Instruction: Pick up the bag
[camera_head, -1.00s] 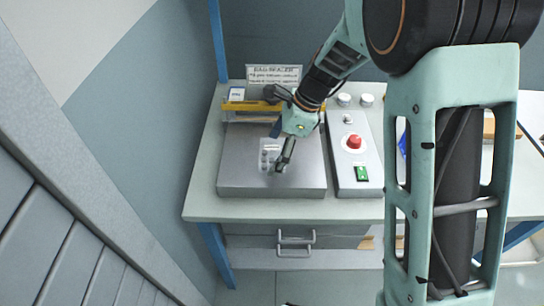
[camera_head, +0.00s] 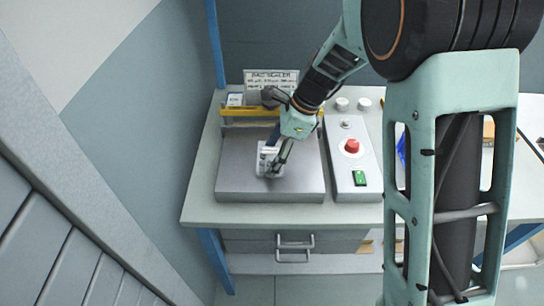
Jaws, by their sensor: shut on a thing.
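The bag (camera_head: 266,160) is a small, pale, partly see-through packet on the grey metal plate of the bag sealer (camera_head: 235,180). My gripper (camera_head: 272,170) is over the plate, coming down from the upper right. Its fingers are shut on the bag and cover part of it. I cannot tell whether the bag is clear of the plate or still touching it.
A yellow bar (camera_head: 236,112) runs along the back of the sealer, with a sign (camera_head: 271,82) behind it. A control panel (camera_head: 347,185) with a red button (camera_head: 352,146) and green switch (camera_head: 360,178) stands to the right. A drawer handle (camera_head: 295,247) sits below.

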